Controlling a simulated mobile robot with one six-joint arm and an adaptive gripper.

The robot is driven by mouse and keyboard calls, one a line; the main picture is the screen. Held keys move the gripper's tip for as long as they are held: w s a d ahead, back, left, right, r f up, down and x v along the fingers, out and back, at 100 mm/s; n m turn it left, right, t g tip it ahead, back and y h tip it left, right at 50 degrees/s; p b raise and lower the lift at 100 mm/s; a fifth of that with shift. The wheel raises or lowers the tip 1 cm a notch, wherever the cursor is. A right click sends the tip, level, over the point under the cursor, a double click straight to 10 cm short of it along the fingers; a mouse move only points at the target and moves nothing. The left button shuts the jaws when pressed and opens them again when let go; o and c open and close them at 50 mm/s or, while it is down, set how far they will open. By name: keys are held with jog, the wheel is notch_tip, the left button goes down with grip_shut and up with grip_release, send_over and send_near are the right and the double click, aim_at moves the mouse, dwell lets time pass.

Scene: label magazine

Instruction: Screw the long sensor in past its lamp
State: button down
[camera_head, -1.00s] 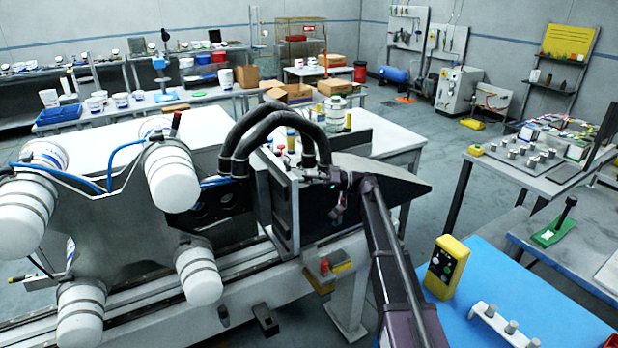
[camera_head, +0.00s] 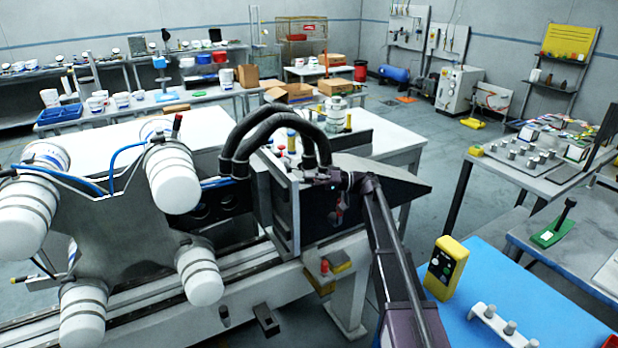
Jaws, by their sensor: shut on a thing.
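My purple-grey arm reaches up from the bottom edge to the dark block of the machine (camera_head: 285,210). My gripper (camera_head: 337,198) is small and dark at the right face of this block, below the thick black hoses. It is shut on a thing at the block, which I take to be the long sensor. The sensor's body, its thread and its lamp are too small or hidden to make out. I cannot tell how deep it sits.
A four-armed holder with white tubs (camera_head: 173,180) stands at the left on a rail. Thick black hoses (camera_head: 262,130) arch over the block. A yellow box (camera_head: 446,267) and a white rack with grey pegs (camera_head: 502,328) are on the blue mat (camera_head: 540,300) at lower right.

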jog(key=m+p, duration=0.1)
jog(key=m, duration=0.1)
jog(key=m+t+h+p, duration=0.1)
jog(key=m+p, duration=0.1)
jog(key=m, duration=0.1)
jog(key=shift+r+h, duration=0.2)
jog(key=shift+h, duration=0.1)
jog(key=shift+f+m+t+h+p, duration=0.15)
jog(key=shift+m+h+p, duration=0.25)
jog(key=shift+m, duration=0.45)
jog(key=shift+m+t+h+p, duration=0.15)
jog(key=shift+m+h+p, duration=0.25)
jog(key=shift+m, duration=0.45)
jog(key=shift+c, duration=2.4)
grip_release()
jog(key=shift+a, duration=0.1)
jog(key=shift+f+n+b, duration=0.15)
jog(key=shift+n+b, duration=0.15)
